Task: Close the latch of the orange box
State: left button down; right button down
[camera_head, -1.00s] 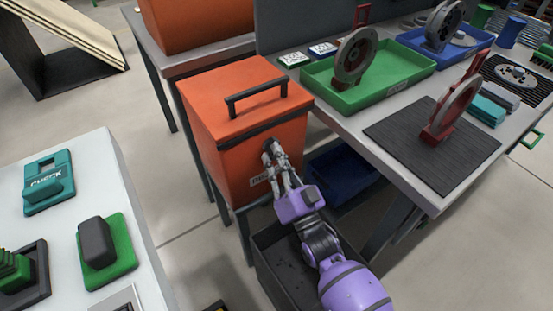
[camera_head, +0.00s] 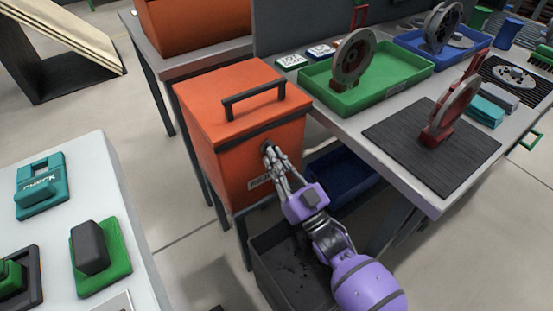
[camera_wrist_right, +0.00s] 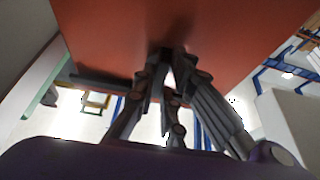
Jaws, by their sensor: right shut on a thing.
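The orange box (camera_head: 230,150) stands beside the long table, its lid lying flat on top with a black handle (camera_head: 254,98). A small dark latch (camera_head: 266,146) is on its front face, just under the dark lid band, mostly hidden by my fingers. My right gripper (camera_head: 271,155) is shut on the latch at the front face. In the right wrist view, the fingertips (camera_wrist_right: 168,62) meet around a small dark part against the orange surface (camera_wrist_right: 110,35). The latch's exact position is hard to tell. My left gripper is not in view.
A dark open bin (camera_head: 285,265) stands below my right arm. The long table at right holds a green tray (camera_head: 400,83), a blue tray (camera_head: 465,58) and a dark mat (camera_head: 400,150). A white table (camera_head: 125,210) is at left.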

jog(key=shift+r, duration=0.1)
jog(key=c, duration=1.8)
grip_release()
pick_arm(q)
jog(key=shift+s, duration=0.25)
pick_arm(e)
jog(key=v, duration=1.2)
